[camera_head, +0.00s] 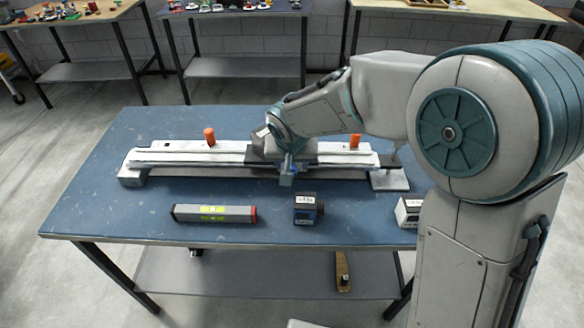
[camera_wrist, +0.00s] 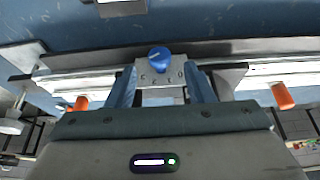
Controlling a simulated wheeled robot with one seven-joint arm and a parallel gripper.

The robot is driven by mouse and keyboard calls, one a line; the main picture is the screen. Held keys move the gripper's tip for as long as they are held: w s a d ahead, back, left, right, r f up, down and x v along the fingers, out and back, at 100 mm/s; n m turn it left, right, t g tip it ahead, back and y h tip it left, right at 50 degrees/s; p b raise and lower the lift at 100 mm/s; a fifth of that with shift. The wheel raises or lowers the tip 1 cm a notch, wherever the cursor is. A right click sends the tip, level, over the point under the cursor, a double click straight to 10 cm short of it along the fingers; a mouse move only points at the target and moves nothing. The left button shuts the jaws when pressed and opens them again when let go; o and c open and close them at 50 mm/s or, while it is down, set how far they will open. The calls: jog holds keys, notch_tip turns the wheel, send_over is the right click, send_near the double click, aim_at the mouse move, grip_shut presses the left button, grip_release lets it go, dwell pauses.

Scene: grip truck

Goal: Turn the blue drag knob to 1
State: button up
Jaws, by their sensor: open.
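The blue drag knob (camera_wrist: 158,58) shows in the wrist view, on a light plate (camera_wrist: 160,88) with a row of small dark marks that are too blurred to read surely. A pale line crosses the knob's top; the setting it points to is unclear. My gripper (camera_wrist: 160,74) is open, with one blue-grey finger on each side of the plate and the knob beyond, between their lines. I see no contact with the knob. In the head view my gripper (camera_head: 287,172) is over the middle of the long white rail (camera_head: 205,156), and my arm hides most of this spot.
Orange pegs (camera_head: 209,136) (camera_head: 355,141) stand on the rail at both sides. On the blue table (camera_head: 110,205) in front lie a grey tube (camera_head: 213,213), a dark box (camera_head: 308,209) and a white box (camera_head: 408,212). The table's left front is clear.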

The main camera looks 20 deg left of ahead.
aim_at(291, 170)
jog(key=shift+x, duration=1.9)
jog(key=c, duration=1)
jog(key=shift+f+b, duration=0.1)
jog(key=shift+b, duration=0.2)
